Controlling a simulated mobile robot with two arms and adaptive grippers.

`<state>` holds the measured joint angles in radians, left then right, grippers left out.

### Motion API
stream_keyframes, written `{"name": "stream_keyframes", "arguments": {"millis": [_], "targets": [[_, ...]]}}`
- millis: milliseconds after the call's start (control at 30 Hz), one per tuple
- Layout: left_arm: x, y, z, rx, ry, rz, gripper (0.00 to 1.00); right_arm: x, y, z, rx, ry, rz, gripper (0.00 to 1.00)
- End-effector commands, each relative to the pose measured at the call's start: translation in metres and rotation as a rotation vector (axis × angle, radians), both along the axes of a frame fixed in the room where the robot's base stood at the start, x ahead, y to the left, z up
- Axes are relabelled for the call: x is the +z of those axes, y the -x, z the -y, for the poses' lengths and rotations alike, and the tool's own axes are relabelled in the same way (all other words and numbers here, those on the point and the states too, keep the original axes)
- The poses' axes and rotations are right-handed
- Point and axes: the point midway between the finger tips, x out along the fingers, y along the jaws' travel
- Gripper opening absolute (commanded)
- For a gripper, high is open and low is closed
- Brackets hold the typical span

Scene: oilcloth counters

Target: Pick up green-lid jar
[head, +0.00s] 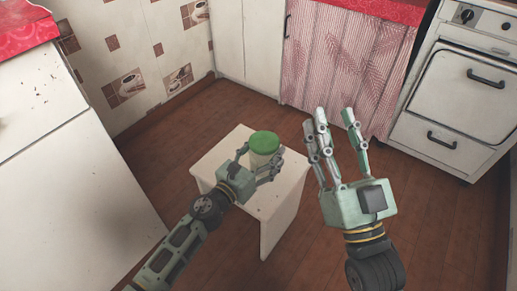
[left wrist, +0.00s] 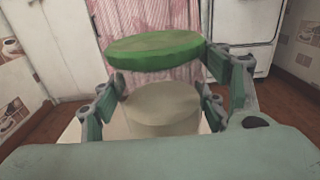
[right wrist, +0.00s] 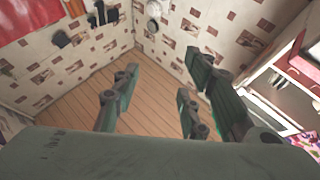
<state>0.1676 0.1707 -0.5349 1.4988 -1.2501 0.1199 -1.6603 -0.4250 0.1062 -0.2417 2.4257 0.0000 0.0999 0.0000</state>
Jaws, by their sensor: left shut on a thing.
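The green-lid jar (head: 264,147) has a pale body and stands upright at the white stool (head: 286,197). It also shows in the left wrist view, with its round green lid (left wrist: 155,47) above the pale body (left wrist: 165,105). My left gripper (head: 262,163) is shut around the jar's body, below the lid, with fingers on both sides. I cannot tell whether the jar's base touches the stool top. My right gripper (head: 335,125) is open and empty, to the right of the stool. Its spread fingers also show in the right wrist view (right wrist: 160,85).
A white stove (head: 452,95) stands at the back right, beside a red-patterned curtain (head: 345,50) under a counter. A white cabinet (head: 75,190) is at the left. The brown floor (head: 180,130) around the stool is clear.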

Motion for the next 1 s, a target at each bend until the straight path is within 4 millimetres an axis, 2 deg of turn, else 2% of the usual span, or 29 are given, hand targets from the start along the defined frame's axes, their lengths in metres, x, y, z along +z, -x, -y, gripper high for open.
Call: {"name": "stream_keyframes", "arguments": {"millis": [33,133,267,433,600,800,1000], "targets": [[0.011,0.004,0.005,0.000,0.004,0.005,0.23,-0.010,-0.007,0.000,-0.005,0.023,-0.081,0.40],[0.017,0.011,0.014,0.000,0.002,0.003,0.23,-0.042,-0.018,0.002,-0.015,0.068,-0.244,0.40],[0.027,0.021,0.025,0.000,0.002,0.005,0.23,-0.086,-0.023,0.006,-0.027,0.124,-0.458,0.40],[0.038,0.034,0.040,0.001,0.003,0.004,0.23,-0.142,-0.013,0.017,-0.043,0.194,-0.733,0.40],[0.048,0.045,0.053,0.001,0.003,0.004,0.23,-0.190,0.012,0.030,-0.057,0.252,-0.981,0.40],[0.056,0.054,0.064,0.001,0.003,0.004,0.23,-0.225,0.044,0.043,-0.070,0.300,-1.195,0.40],[0.060,0.059,0.070,0.002,0.003,0.004,0.23,-0.243,0.066,0.051,-0.075,0.326,-1.316,0.40]]}}
